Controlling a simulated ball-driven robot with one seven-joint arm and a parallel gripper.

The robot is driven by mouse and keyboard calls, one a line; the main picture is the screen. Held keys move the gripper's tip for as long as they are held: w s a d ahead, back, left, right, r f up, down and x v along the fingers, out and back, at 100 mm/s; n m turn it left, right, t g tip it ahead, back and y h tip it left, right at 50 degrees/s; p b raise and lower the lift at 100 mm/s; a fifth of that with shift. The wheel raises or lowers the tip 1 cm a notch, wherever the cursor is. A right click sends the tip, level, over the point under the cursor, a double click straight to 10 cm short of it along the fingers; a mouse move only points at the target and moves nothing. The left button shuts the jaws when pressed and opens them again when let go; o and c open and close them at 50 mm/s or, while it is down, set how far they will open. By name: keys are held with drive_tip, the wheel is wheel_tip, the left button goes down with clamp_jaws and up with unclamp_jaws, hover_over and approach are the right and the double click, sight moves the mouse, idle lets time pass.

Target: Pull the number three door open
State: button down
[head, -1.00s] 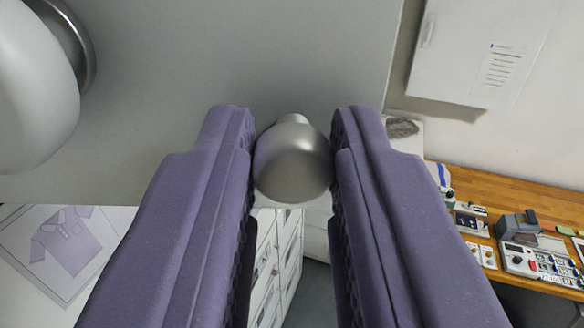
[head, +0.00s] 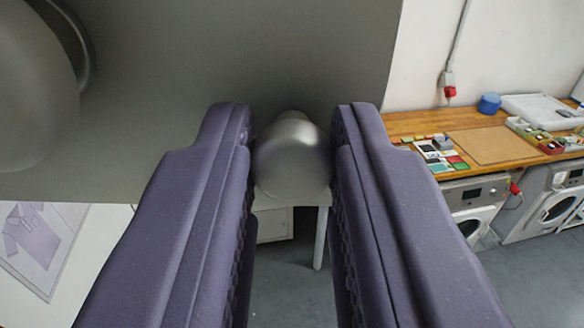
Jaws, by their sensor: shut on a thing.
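My gripper (head: 293,160) has its two purple fingers shut on a round metal knob (head: 292,165), one finger on each side. The knob sits on a short stem on a grey door panel (head: 190,60), which fills the upper left of the view. The panel's right edge and lower edge both show. No number is visible on the panel, so I cannot tell which door it is from this view.
A large rounded grey thing (head: 35,95) is close at the upper left. A poster with a shirt drawing (head: 38,240) shows at the lower left. At the right, a wooden worktop (head: 410,123) with small items stands above washing machines (head: 545,205). Grey floor below is clear.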

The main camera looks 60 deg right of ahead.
idle(0.3)
drive_tip(key=c, duration=1)
unclamp_jaws()
drive_tip(key=shift+o, duration=0.2)
drive_tip(key=v, duration=0.8)
drive_tip(key=shift+w, duration=0.1)
